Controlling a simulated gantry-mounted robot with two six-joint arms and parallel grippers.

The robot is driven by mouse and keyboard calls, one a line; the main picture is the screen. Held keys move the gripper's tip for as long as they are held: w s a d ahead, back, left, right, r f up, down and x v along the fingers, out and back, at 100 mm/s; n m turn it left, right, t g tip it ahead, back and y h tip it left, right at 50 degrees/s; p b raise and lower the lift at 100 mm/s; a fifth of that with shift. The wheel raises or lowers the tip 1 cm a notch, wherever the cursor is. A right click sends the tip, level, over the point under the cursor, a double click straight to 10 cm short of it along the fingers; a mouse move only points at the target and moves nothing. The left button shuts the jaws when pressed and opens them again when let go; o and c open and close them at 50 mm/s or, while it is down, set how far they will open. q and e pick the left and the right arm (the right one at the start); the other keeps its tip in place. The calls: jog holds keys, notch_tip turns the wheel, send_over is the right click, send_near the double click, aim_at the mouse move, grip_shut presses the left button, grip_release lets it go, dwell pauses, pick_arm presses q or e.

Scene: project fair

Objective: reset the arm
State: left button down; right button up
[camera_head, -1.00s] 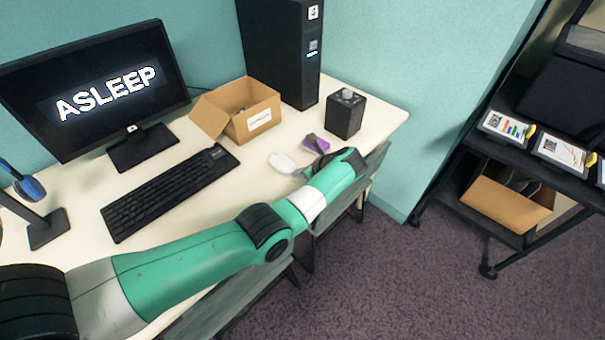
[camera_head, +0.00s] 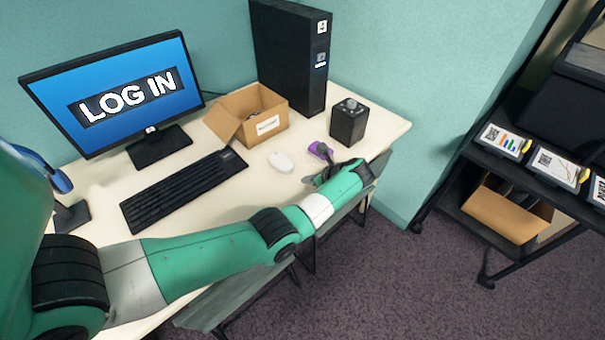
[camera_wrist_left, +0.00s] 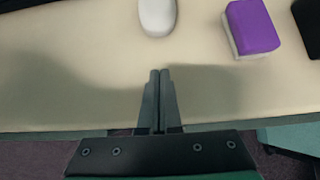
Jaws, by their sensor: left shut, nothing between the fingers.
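My left arm comes in from the left across the desk's front edge. Its gripper (camera_head: 316,180) is small and partly hidden by my own wrist in the head view. In the left wrist view the two fingers (camera_wrist_left: 160,74) are together with nothing between them, over the desk's front part. A white mouse (camera_head: 281,162) lies on the desk just beyond and left of the fingers; it also shows in the left wrist view (camera_wrist_left: 157,14), apart from the fingertips. My right gripper is not in view.
The monitor (camera_head: 120,98) reads "LOG IN". A keyboard (camera_head: 180,188), open cardboard box (camera_head: 262,124), black tower (camera_head: 292,60), black box with a knob (camera_head: 349,124) and purple-topped block (camera_head: 320,149) stand on the desk (camera_head: 385,128). A black shelf cart (camera_head: 470,150) stands right.

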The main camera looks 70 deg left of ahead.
pick_arm(q)
jog(key=v, duration=0.2)
jog(key=p+v, duration=0.1)
jog(key=v, duration=0.1)
jog(key=p+v, duration=0.1)
jog(key=v, duration=0.2)
jog(key=shift+a+r, duration=0.25)
jog(key=shift+r, duration=0.1)
jog(key=shift+d+r, duration=0.1)
jog(key=shift+d, duration=0.15)
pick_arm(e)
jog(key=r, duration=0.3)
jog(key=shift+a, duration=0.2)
pick_arm(q)
jog(key=shift+r, duration=0.1)
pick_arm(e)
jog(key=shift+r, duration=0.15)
